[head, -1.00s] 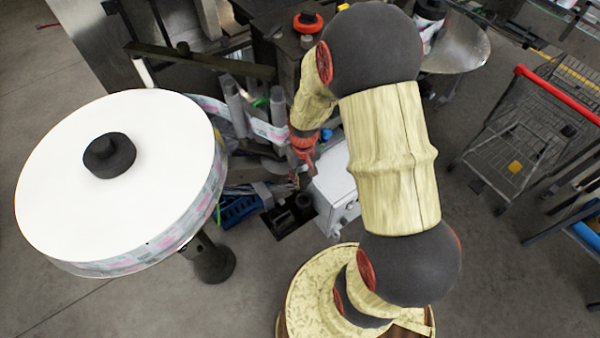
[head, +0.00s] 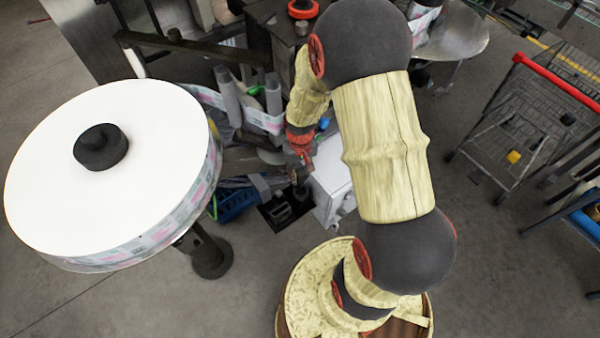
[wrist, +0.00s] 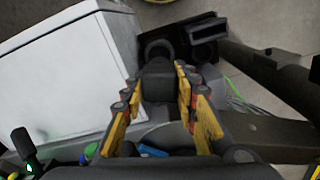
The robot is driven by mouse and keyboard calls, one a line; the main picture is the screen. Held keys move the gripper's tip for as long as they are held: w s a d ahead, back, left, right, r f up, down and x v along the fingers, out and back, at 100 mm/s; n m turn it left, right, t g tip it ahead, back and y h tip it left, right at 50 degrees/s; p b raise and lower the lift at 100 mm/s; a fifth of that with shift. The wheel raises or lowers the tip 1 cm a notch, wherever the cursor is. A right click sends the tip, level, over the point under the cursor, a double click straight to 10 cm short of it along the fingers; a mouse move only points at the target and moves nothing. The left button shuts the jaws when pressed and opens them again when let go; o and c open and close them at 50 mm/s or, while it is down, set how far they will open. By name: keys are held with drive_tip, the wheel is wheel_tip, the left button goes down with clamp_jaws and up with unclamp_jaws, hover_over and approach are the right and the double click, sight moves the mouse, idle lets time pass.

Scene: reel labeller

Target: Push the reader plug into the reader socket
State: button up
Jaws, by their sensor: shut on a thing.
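My gripper (wrist: 160,105) has its yellow and red fingers shut on a dark block, which I take to be the reader plug (wrist: 158,82). In the head view my gripper (head: 300,172) is small and partly hidden beside the white box. Just beyond the plug in the wrist view is a black round ring (wrist: 158,46) on a dark plate, possibly the reader socket. The plug's far end overlaps the ring's near side in the picture; I cannot tell whether they touch. The dark fixture (head: 281,209) shows below the gripper in the head view.
The white box (wrist: 70,75) stands close on the left in the wrist view. A black block (wrist: 207,29) is right of the ring, and a dark bar (wrist: 275,75) runs along the right. A large white label reel (head: 110,170) stands at left in the head view.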

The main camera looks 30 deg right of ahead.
sight(300, 170)
drive_tip(key=shift+f+b, duration=2.65)
drive_tip(key=shift+f, duration=1.25)
drive_tip(key=shift+s+f, duration=0.2)
drive_tip(key=shift+f, duration=0.25)
drive_tip(key=o, duration=1.2)
drive_tip(key=shift+f, duration=0.1)
drive_tip(key=shift+o, duration=0.3)
drive_tip(key=shift+w, duration=0.1)
drive_tip(key=shift+r, duration=0.4)
wheel_tip(300, 170, up, 11)
drive_tip(key=shift+r, duration=0.2)
